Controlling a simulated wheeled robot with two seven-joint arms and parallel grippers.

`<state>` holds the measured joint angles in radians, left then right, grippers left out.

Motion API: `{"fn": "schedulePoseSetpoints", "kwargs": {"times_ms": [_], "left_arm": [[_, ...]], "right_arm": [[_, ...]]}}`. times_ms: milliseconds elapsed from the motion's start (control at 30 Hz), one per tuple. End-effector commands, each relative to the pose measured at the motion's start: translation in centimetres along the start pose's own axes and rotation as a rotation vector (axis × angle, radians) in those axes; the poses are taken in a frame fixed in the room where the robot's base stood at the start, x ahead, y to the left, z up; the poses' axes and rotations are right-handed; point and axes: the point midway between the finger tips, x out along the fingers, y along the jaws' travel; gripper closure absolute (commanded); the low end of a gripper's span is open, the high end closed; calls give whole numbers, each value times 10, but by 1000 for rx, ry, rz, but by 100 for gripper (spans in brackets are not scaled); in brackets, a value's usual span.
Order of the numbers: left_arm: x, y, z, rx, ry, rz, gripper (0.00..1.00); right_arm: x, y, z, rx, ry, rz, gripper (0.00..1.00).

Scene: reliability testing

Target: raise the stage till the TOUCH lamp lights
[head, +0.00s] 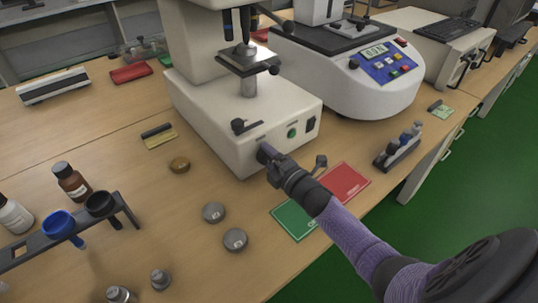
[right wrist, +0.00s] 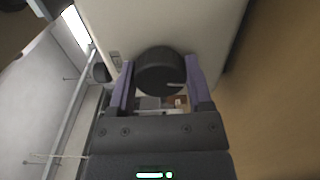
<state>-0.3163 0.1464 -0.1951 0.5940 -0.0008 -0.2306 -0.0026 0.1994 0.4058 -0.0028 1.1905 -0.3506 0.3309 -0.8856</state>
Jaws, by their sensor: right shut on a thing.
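A cream bench instrument (head: 215,110) stands at the back centre. Its small dark stage (head: 250,60) sits on a metal post under the upper head, close below the probe tip; any gap is too small to tell. My right gripper (head: 266,152) reaches the lower front of the base. In the right wrist view it is shut on a black round knob (right wrist: 160,72), with one purple finger on each side. My left gripper is not in view.
A second instrument (head: 355,85) is behind right.

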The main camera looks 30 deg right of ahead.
Motion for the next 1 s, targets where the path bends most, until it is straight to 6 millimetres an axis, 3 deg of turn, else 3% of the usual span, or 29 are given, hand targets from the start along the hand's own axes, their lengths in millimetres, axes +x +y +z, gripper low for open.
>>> {"fn": "schedulePoseSetpoints", "kwargs": {"times_ms": [400,967,1000], "left_arm": [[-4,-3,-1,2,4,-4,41],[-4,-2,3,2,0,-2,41],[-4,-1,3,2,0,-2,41]], "right_arm": [[0,-1,0,181,-1,-3,94],[0,-2,0,208,0,-3,94],[0,-2,0,208,0,-3,31]]}}
